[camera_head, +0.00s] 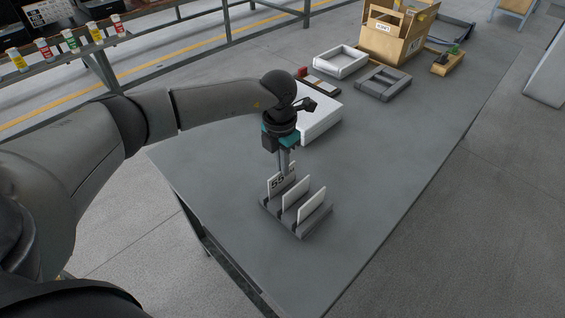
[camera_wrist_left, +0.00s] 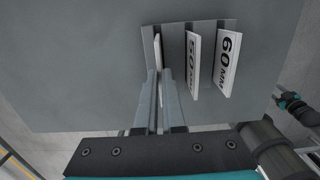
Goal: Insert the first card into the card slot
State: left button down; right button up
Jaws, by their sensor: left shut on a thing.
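A dark grey card rack (camera_head: 318,228) stands on the table with white cards upright in it; it also shows in the wrist view (camera_wrist_left: 206,28). My left gripper (camera_head: 283,172) points down at the rack's far left end, shut on a white card (camera_head: 275,185) with black print. In the wrist view this card (camera_wrist_left: 158,52) is nearly edge-on between the fingers, at the leftmost groove. I cannot tell whether it is seated. A middle card (camera_wrist_left: 192,66) and a "60 MM" card (camera_wrist_left: 228,62) stand beside it, untouched. A black and teal part, probably my right gripper (camera_wrist_left: 290,101), is small at the right edge.
A white box (camera_head: 320,120) lies behind my left gripper. A white tray (camera_head: 341,62), a grey frame (camera_head: 383,84) and a wooden crate (camera_head: 393,35) stand farther back. The table (camera_head: 400,140) is clear right of the rack.

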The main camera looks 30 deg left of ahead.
pick_arm(q)
jog(key=shift+f+b, duration=0.35)
jog(key=shift+f, duration=0.2)
jog(key=c, duration=0.9)
grip_release()
jog(key=shift+c, duration=0.2)
notch_tip(320, 180, up, 15)
jog(key=p, duration=0.2)
jog(key=shift+s+a+r, duration=0.15)
jog(key=shift+s, duration=0.25)
